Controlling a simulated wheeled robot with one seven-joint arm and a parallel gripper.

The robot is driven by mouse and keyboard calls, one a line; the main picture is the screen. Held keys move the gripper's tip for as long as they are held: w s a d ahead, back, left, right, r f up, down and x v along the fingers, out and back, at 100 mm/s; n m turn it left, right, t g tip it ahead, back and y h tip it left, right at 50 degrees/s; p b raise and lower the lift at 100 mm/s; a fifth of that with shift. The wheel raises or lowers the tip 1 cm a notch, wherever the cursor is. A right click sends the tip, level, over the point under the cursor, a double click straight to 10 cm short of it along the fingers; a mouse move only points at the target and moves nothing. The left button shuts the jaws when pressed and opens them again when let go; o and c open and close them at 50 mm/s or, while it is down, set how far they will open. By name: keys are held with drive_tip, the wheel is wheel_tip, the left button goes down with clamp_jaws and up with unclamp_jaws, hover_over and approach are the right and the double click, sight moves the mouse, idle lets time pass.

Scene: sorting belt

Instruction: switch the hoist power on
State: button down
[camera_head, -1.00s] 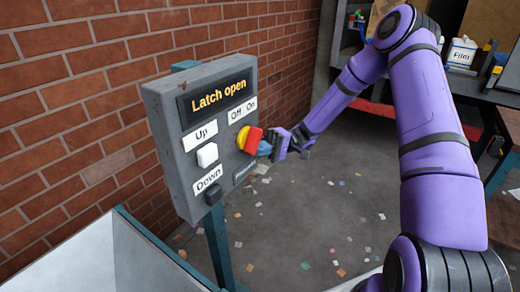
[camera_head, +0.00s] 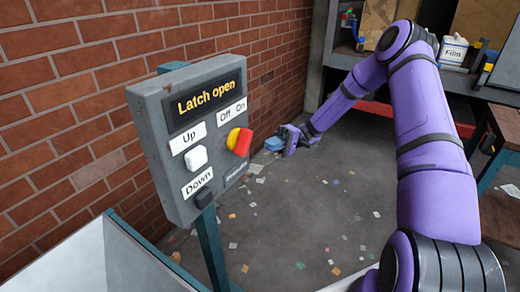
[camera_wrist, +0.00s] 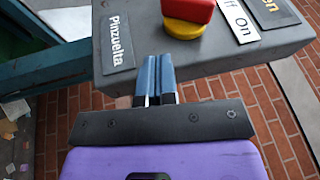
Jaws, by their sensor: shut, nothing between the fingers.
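The grey control panel (camera_head: 168,112) stands on a post and its display reads "Latch open". Its rotary switch has a red handle (camera_head: 243,142) on a yellow base (camera_head: 233,138), below the "Off" and "On" labels. I cannot tell for sure which label the handle points to. My gripper (camera_head: 272,144) is to the right of the switch, apart from it, with its blue fingers shut and empty. In the wrist view the shut fingers (camera_wrist: 158,62) point at the panel's lower part, and the red handle (camera_wrist: 188,10) is cut by the top edge.
A white button (camera_head: 196,158) by "Up" and a dark button (camera_head: 203,197) by "Down" sit left of the switch. A brick wall (camera_head: 70,90) is behind the panel. A light-walled bin (camera_head: 80,262) stands in front. The floor to the right has paper scraps.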

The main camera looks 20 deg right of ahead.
drive_tip(key=shift+r+v, duration=0.2)
drive_tip(key=shift+v, duration=0.8)
drive_tip(key=shift+r+v, duration=0.2)
drive_tip(key=shift+v, duration=0.8)
drive_tip(key=shift+d, duration=0.1)
drive_tip(key=s+a+r+m+t+h, duration=0.1)
drive_tip(key=s+a+r+h, duration=0.2)
drive_tip(key=s+r+h, duration=0.4)
drive_tip(key=s+a+r+t+h, duration=0.1)
drive_tip(key=s+a+r+h, duration=0.2)
drive_tip(key=s+r+h, duration=0.45)
drive_tip(key=s+d+r+m+t+h, duration=0.1)
drive_tip(key=s+r+t, duration=0.3)
drive_tip(key=s, duration=0.5)
drive_tip(key=s+d+r+m+t+h, duration=0.2)
drive_tip(key=s+r+t, duration=0.3)
drive_tip(key=s+r, duration=0.3)
drive_tip(key=shift+s+d+t+h, duration=0.3)
drive_tip(key=shift+s+d+h, duration=0.3)
drive_tip(key=shift+h, duration=0.25)
drive_tip(key=shift+a+r, duration=0.1)
drive_tip(key=shift+a, duration=0.05)
